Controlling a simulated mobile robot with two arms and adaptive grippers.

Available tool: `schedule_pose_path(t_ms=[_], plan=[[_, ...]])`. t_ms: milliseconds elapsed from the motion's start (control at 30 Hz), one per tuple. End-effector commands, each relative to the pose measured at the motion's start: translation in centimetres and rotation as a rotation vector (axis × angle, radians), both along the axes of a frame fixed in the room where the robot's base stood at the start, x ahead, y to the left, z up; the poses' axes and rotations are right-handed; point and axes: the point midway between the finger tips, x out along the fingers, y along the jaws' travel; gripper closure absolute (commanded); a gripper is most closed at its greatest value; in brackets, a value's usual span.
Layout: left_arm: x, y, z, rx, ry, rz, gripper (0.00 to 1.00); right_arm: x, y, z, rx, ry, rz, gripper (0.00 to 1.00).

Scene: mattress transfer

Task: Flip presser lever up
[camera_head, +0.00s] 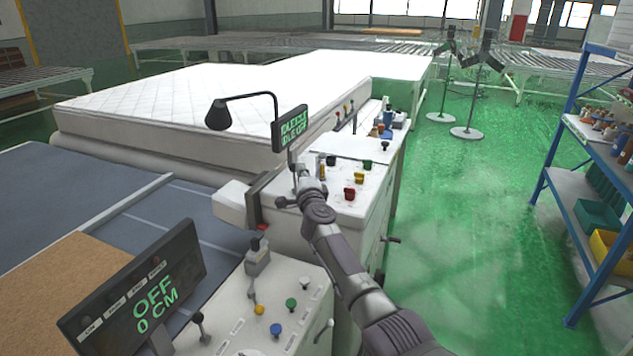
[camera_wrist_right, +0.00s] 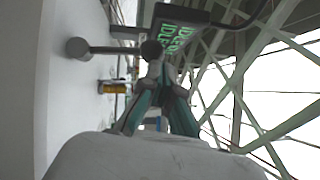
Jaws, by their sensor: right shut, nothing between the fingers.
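My right gripper (camera_head: 297,168) is over this corner of the cabinet, below the hanging display. In the right wrist view its teal fingers (camera_wrist_right: 158,82) are closed together and empty. A dark ball (camera_wrist_right: 151,50) lies just beyond the fingertips; contact cannot be told. My left gripper is not in view.
The display (camera_head: 290,128) on a bent pole stands close above my right gripper. Coloured buttons (camera_head: 354,185) sit right of it. A white mattress (camera_head: 210,108) lies behind. A nearer console display (camera_head: 140,293) reads OFF, 0 CM. Green floor (camera_head: 470,220) is open at right, before blue shelving (camera_head: 575,220).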

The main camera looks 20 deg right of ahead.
Motion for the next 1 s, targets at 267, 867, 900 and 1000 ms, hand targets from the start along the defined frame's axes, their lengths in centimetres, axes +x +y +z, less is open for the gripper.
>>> schedule_pose_path(t_ms=[267,867,900,1000], plan=[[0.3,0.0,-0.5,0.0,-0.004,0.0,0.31,1.5,1.4,0.3,0.003,-0.001,0.001,1.0],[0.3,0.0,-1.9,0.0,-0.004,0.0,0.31,3.0,2.7,0.5,0.0,-0.001,0.0,1.0],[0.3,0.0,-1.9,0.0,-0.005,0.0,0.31,3.1,2.7,0.5,0.001,-0.001,0.0,1.0],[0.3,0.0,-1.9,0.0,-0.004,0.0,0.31,3.1,2.7,0.5,0.001,0.0,0.0,1.0]])
